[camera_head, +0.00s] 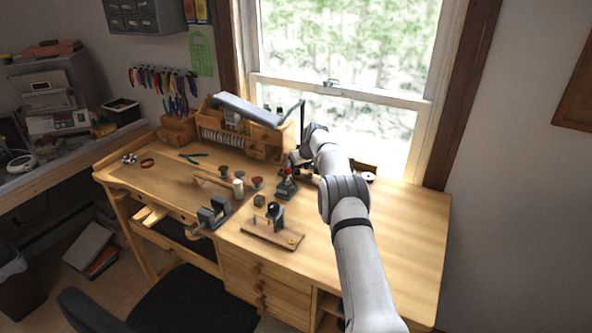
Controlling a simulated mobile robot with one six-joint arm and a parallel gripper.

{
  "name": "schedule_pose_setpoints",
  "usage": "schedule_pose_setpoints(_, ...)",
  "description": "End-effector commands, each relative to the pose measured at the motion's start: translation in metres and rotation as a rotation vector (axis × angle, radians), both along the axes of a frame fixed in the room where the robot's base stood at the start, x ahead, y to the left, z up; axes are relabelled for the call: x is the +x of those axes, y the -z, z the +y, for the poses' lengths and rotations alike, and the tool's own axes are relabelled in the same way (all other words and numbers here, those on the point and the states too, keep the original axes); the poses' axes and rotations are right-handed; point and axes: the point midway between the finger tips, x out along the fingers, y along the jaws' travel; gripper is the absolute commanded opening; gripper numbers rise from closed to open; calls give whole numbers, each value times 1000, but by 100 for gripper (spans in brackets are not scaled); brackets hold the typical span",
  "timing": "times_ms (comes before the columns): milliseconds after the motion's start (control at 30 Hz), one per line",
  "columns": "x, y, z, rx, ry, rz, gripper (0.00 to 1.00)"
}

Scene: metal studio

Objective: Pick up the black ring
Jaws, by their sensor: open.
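I cannot make out the black ring for certain; it is too small or hidden at this distance. My grey arm reaches over the wooden workbench (395,225) from the front right. My gripper (298,164) is at the arm's far end, low over the back middle of the bench, near the wooden organizer. It is small and partly covered by my arm, and I see nothing clearly held in it. A small dark stand with a red top (287,181) is just in front of it.
A dark fixture on a wooden base (262,235), a grey vise (214,212), small cups and a white cylinder (238,188) stand nearby. The wooden organizer (262,139) and desk lamp (245,108) are behind, below the window. The bench's right side is mostly clear.

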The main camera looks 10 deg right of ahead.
Motion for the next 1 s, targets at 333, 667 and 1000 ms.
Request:
schedule_pose_setpoints(333, 6, 11, 3, 0, -1, 0, 47)
schedule_pose_setpoints(667, 5, 11, 3, 0, -1, 0, 29)
schedule_pose_setpoints(1000, 5, 11, 3, 0, -1, 0, 1)
